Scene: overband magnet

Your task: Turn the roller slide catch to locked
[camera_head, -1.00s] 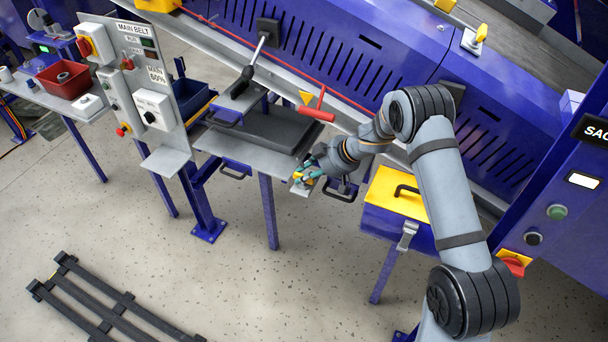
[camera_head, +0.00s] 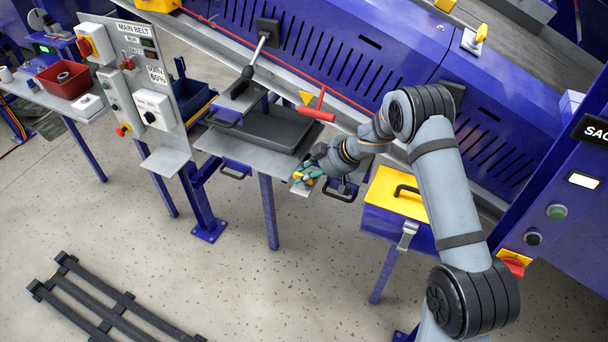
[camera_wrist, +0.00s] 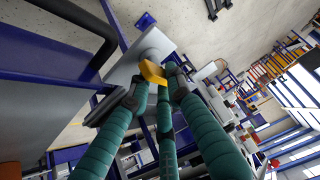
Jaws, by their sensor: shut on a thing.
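The roller slide catch is a small yellow lever on a grey plate; in the wrist view the yellow lever (camera_wrist: 152,72) sits between my green-sleeved fingertips. My gripper (camera_wrist: 158,88) is shut on it. In the head view my gripper (camera_head: 308,176) is at the right end of the grey shelf, with the yellow catch (camera_head: 300,177) just showing beside the fingers. The grey plate (camera_wrist: 125,75) lies behind the lever in the wrist view. The fingers hide part of the lever, and I cannot read any locked mark.
A grey shelf (camera_head: 235,155) carries a dark tray (camera_head: 268,130) left of my gripper. A red T-handle (camera_head: 318,115) stands close above it. A yellow-topped blue box (camera_head: 398,195) stands to the right. The floor (camera_head: 200,285) in front is mostly clear.

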